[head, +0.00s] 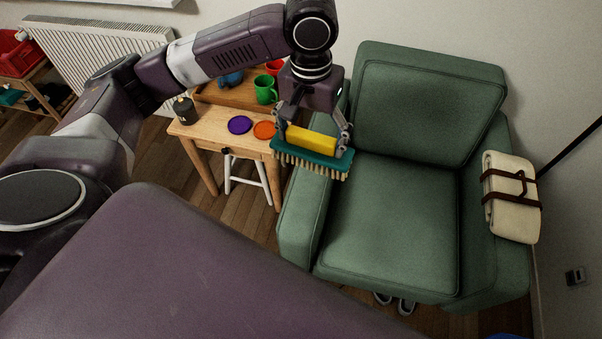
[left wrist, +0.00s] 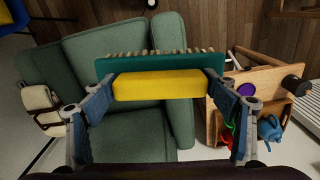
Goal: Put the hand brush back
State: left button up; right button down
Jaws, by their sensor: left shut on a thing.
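The hand brush (head: 311,155) has a yellow handle block, a teal base and pale bristles that point down. My left gripper (head: 312,135) is shut on its yellow part, with one finger at each end. It holds the brush in front of the left armrest of the green armchair (head: 390,215). In the left wrist view the brush (left wrist: 160,85) lies across the middle, between the two fingers of the gripper (left wrist: 160,98). My right gripper is in neither view.
A small wooden table (head: 195,135) stands left of the armchair, with a purple coaster (head: 240,125), an orange coaster (head: 264,130), a dark jar (head: 184,110) and a tray of mugs. A low rack (head: 20,85) stands at far left.

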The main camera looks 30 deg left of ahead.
pick_arm(q)
jog(key=w+a+f+n+b, duration=0.2)
jog(key=w+a+f+b, duration=0.25)
jog(key=f, duration=1.15)
jog(key=f+b, duration=0.1)
jog(key=f, duration=1.3)
jog(key=shift+w+f+b, duration=0.1)
jog(key=shift+w+b, duration=0.2)
jog(key=shift+b, duration=0.05)
jog(key=o, duration=1.1)
jog(key=shift+f, duration=0.1)
notch_tip(320, 180, up, 12)
jog(key=shift+p, duration=0.35)
